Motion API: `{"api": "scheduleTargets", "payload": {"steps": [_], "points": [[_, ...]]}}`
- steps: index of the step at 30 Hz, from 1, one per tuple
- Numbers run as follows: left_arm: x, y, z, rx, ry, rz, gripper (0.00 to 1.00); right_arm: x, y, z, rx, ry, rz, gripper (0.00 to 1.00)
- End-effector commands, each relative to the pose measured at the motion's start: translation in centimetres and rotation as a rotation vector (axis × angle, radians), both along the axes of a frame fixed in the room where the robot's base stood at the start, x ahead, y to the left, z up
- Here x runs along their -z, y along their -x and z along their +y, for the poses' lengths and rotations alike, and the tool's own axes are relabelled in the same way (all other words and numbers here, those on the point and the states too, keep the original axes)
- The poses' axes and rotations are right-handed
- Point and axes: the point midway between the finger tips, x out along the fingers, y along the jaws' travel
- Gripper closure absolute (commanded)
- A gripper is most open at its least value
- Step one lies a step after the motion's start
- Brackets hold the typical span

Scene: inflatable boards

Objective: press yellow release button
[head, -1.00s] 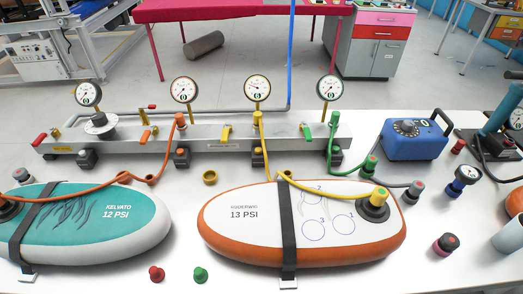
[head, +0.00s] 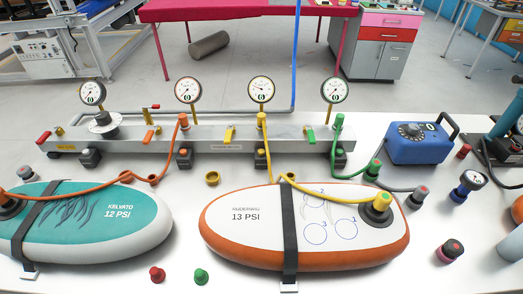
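The grey manifold bar (head: 210,139) runs across the back of the white table. A small black block with a yellow button (head: 261,153) sits at its front edge, below the yellow hose fitting (head: 261,120). A yellow valve lever (head: 229,134) is to its left. A round gauge (head: 261,90) stands above the yellow fitting. Neither of my grippers is in view.
A teal board (head: 95,215) lies strapped at left. Orange and green buttons sit along the manifold. Red (head: 157,274) and green (head: 201,276) plugs lie in front.

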Motion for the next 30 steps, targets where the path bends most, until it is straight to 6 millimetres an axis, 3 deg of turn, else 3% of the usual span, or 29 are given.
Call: {"api": "scheduleTargets", "payload": {"steps": [5,30], "points": [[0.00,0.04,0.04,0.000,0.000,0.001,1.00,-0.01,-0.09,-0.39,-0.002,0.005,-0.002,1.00],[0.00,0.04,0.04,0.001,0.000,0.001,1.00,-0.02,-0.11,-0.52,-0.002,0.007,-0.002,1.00]]}}
